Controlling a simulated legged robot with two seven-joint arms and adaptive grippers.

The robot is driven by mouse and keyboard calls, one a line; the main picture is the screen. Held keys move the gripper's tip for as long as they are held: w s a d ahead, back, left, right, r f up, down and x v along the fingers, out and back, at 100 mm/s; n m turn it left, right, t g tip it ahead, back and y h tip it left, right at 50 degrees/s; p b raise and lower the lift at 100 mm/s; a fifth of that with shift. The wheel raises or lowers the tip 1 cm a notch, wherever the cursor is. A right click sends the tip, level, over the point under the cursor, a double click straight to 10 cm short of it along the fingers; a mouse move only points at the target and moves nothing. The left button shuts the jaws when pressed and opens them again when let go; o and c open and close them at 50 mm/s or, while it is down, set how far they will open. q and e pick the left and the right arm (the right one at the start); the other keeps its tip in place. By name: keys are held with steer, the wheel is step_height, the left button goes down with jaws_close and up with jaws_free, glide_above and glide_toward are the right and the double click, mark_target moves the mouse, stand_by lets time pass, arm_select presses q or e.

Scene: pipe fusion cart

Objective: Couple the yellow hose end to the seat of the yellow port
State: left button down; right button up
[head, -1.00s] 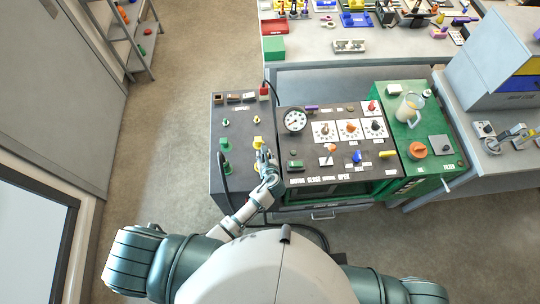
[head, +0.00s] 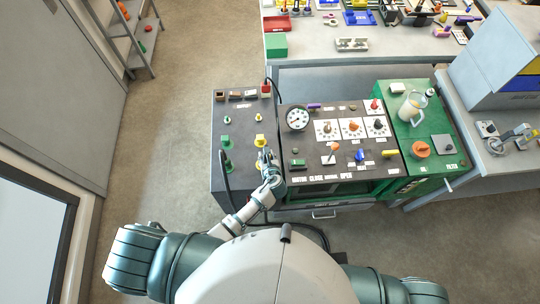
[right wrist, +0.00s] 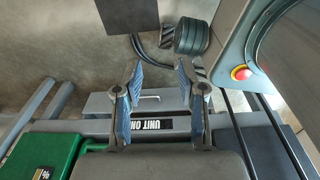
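A yellow fitting (head: 259,140), which looks like the yellow port, stands on the dark panel (head: 240,180) at the left of the cart in the head view. A smaller yellow piece (head: 257,118) sits behind it. My left gripper (head: 265,157) is low over the panel, just in front of the yellow fitting. Its fingers are too small to read, and I cannot tell whether they hold the yellow hose end. No yellow hose end shows clearly. My right gripper (right wrist: 160,66) is open and empty in the right wrist view, with its fingers apart.
Green fittings (head: 226,142) and a black hose (head: 223,172) are left of my left gripper. A red fitting (head: 265,89) with a black hose stands at the panel's back. The gauge panel (head: 298,118) is close on the right. Floor left of the cart is clear.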

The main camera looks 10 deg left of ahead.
arm_select(q)
steer(key=shift+a+f, duration=0.3)
steer(key=shift+a, duration=0.05)
steer(key=shift+d+f, duration=0.1)
steer(key=shift+d, duration=0.1)
steer(key=shift+d+f+b, duration=0.25)
steer(key=shift+d+b, duration=0.1)
steer(key=shift+d, duration=0.5)
steer(key=shift+d+f, duration=0.1)
steer(key=shift+f, duration=0.1)
steer(key=c, duration=1)
jaws_free()
steer(key=shift+a, duration=0.35)
steer(key=o, duration=0.3)
steer(key=shift+a, duration=0.5)
steer(key=s+d+r, duration=0.2)
steer(key=s, duration=0.1)
steer(key=shift+s+d+r, duration=0.1)
steer(key=shift+s+d, duration=0.05)
steer(key=shift+d, duration=0.15)
steer(key=a+v, duration=0.1)
steer(key=v, duration=0.5)
steer(key=shift+s, duration=0.3)
steer(key=shift+s+r, duration=0.35)
steer(key=shift+r, duration=0.05)
steer(key=shift+c, duration=0.2)
arm_select(e)
steer(key=shift+a+f, duration=0.2)
steer(key=shift+f, duration=0.2)
